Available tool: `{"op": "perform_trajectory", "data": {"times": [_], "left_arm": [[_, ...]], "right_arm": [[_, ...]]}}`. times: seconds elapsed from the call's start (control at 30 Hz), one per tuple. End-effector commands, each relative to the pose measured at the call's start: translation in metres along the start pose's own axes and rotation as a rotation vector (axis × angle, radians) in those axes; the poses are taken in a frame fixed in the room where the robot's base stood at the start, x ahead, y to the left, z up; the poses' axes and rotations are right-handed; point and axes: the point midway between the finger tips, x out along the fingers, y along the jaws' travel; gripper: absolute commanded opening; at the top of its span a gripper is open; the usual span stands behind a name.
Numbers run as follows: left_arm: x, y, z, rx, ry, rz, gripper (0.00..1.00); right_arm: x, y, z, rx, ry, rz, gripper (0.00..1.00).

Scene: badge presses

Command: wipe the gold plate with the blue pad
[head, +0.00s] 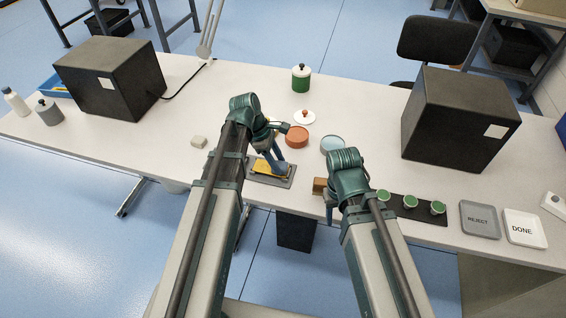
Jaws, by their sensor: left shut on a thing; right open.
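The gold plate (260,166) lies on a dark grey base (268,181) near the front edge of the table, partly hidden by my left gripper. My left gripper (277,160) is over the plate, shut on a blue thing, which appears to be the blue pad (274,158). The pad is mostly hidden, and I cannot tell whether it touches the plate. My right gripper (331,208) is open by the table's front edge, close to a brown block (320,185); its fingers are largely hidden by the arm.
An orange round container (297,136) and a light-blue round dish (332,146) stand just behind. A white lid (304,117) and green jar (301,78) are farther back. Green badges on a dark mat (412,213), REJECT (480,218) and DONE (525,229) trays lie right. Black boxes stand both sides.

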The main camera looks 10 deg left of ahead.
Motion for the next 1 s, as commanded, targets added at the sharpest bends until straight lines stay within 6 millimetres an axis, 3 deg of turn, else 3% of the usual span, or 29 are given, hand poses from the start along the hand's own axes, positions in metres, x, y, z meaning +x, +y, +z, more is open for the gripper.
{"op": "perform_trajectory", "data": {"times": [1.0], "left_arm": [[-0.017,0.003,-0.045,0.000,0.001,0.000,0.04]], "right_arm": [[0.002,0.000,0.000,0.000,0.000,0.000,0.50]]}}
